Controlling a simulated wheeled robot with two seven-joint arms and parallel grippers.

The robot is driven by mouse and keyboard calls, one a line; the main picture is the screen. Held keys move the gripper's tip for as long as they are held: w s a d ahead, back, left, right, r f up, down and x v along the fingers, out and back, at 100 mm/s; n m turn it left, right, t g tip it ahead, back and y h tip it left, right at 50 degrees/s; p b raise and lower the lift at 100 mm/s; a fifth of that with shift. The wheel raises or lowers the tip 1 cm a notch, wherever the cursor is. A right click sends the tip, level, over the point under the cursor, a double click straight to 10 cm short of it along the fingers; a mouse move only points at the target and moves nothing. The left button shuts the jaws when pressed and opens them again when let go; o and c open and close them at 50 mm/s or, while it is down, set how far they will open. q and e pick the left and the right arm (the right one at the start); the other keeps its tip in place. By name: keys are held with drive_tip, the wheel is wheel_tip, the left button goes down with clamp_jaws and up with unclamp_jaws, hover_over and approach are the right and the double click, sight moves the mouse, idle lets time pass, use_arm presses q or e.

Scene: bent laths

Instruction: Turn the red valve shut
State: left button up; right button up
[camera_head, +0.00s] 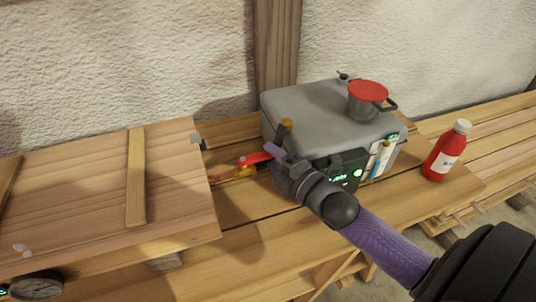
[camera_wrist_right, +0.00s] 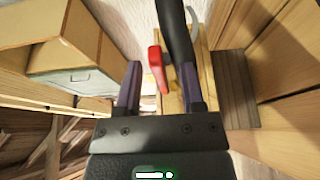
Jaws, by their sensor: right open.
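The red valve handle (camera_head: 255,159) is a short lever on a brass-yellow body (camera_head: 243,171), between the wooden box and the grey case. My right gripper (camera_head: 274,155) reaches in from the lower right, its purple fingers at the handle's right end. In the right wrist view, the handle (camera_wrist_right: 157,68) shows between the two spread fingers (camera_wrist_right: 161,76) of the open gripper. I cannot tell whether a finger touches it. The gripper and wrist hide part of the valve's surroundings.
The grey case (camera_head: 308,104) stands close behind my right gripper, with a red-topped pot (camera_head: 367,94) on it. A red bottle (camera_head: 440,158) stands at right. A wooden box lid (camera_head: 90,190) lies left; a dial gauge (camera_head: 36,287) sits at lower left. A dark hose (camera_wrist_right: 177,30) passes close beside the handle.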

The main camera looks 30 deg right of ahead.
drive_tip(key=shift+w+a, duration=0.15)
drive_tip(key=shift+w, duration=0.55)
drive_tip(key=shift+c, duration=0.3)
clamp_jaws()
idle(0.6)
